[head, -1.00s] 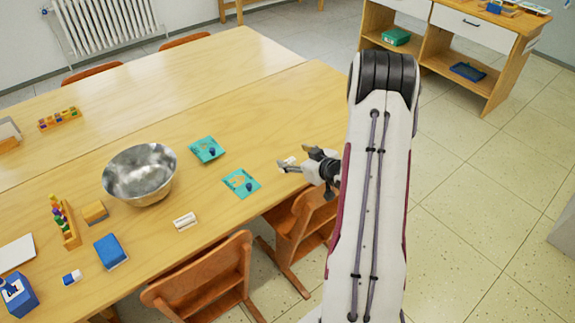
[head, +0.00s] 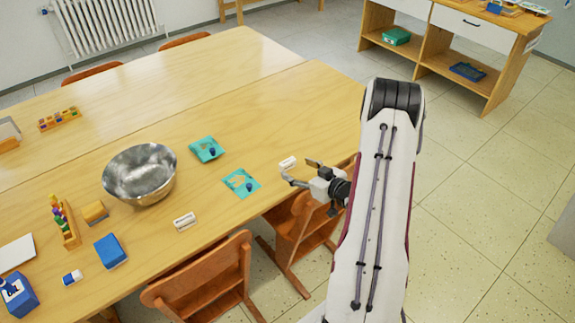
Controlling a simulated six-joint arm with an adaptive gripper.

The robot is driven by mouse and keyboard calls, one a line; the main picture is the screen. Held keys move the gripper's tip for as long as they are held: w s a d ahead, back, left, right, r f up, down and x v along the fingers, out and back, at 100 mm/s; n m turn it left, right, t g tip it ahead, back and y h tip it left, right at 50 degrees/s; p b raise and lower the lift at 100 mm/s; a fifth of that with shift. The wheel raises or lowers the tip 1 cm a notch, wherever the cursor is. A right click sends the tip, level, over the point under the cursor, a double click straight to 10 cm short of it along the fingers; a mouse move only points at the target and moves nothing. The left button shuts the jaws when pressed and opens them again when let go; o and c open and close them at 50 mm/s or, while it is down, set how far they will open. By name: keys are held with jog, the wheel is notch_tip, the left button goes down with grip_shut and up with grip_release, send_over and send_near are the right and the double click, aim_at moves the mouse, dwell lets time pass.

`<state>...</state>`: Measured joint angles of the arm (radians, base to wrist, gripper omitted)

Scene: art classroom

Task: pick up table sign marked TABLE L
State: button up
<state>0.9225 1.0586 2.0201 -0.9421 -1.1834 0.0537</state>
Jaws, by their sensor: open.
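Two small white table signs lie on the near wooden table. One sign (head: 288,162) is near the right end, just beyond my gripper's fingertips. The other sign (head: 185,221) is near the front edge, below the metal bowl. Their lettering is too small to read, so I cannot tell which is marked TABLE L. My gripper (head: 296,171) is open and empty near the table's front edge, its fingers pointing left toward the nearer sign. I cannot tell whether a fingertip touches that sign.
A metal bowl (head: 139,174) and two teal cards (head: 206,149) (head: 241,183) lie left of my gripper. Blue and orange blocks and a peg stand are farther left. Wooden chairs (head: 205,276) stand at the front edge. The table's right end is clear.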

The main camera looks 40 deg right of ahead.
aim_at(290, 164)
jog(key=shift+x, duration=1)
jog(key=shift+w, duration=0.1)
jog(key=shift+d+x, duration=0.2)
jog(key=shift+x, duration=2.35)
jog(key=c, duration=0.9)
